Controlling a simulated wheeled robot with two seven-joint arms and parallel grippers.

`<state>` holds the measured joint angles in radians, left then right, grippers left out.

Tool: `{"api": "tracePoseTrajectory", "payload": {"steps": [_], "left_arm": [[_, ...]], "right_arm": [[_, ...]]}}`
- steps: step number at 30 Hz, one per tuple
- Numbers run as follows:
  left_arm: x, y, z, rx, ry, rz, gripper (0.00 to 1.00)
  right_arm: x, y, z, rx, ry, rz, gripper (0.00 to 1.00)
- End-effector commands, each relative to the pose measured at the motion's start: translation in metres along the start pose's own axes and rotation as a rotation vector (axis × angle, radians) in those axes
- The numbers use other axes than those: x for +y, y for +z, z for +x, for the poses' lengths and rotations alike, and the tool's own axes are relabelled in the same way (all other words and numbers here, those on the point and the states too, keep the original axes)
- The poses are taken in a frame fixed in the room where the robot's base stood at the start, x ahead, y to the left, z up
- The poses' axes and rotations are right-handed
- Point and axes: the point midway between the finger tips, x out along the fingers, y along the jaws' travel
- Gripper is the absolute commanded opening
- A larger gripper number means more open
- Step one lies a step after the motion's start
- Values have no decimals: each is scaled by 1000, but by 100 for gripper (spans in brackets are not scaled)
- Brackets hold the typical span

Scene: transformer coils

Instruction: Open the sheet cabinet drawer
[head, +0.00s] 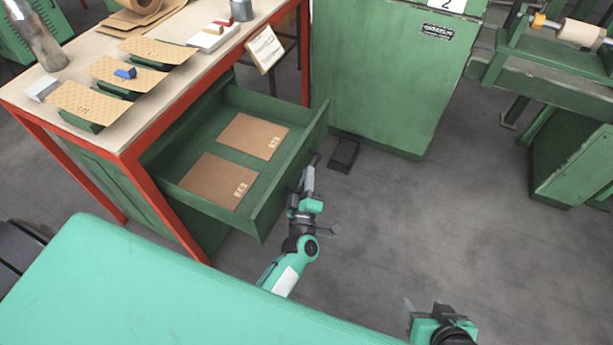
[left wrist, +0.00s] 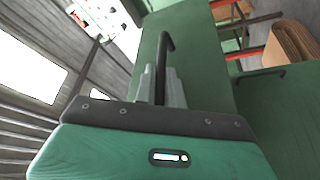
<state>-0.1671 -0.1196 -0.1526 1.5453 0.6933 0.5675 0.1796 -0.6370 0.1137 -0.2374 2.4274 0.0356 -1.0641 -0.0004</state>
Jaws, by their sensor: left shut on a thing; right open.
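The green sheet cabinet drawer (head: 262,222) stands pulled out from under the red-framed table. Two brown sheets with small labels (head: 252,136) (head: 218,180) lie flat inside it. My left gripper (head: 309,178) is at the outer face of the drawer front. In the left wrist view, my left gripper (left wrist: 160,85) is shut on the dark bar handle (left wrist: 165,45), which passes between its fingers. In the head view the handle is mostly hidden by the gripper. My right gripper (head: 425,312) is open and empty at the bottom edge, well away from the drawer and partly cut off.
The table top (head: 92,47) above the drawer holds perforated boards, small blocks and a metal bottle (head: 36,35). A tan sign (head: 264,48) hangs at its edge. A green machine (head: 385,75) stands behind, with a black pedal (head: 343,153) on the floor.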

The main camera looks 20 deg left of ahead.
Motion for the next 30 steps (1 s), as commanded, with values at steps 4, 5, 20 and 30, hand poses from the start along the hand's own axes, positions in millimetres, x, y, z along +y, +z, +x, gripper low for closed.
{"api": "tracePoseTrajectory", "payload": {"steps": [4,5,20,30], "left_arm": [[-1,0,-1,0,-2,-1,21],[-1,0,-1,0,-2,-1,26],[-1,0,-17,-1,-3,-1,33],[-1,0,-92,-2,-4,0,33]], "right_arm": [[0,0,0,0,0,0,54],[0,0,0,0,0,0,54],[0,1,-1,-7,0,0,54],[7,3,-6,-41,17,3,54]]}}
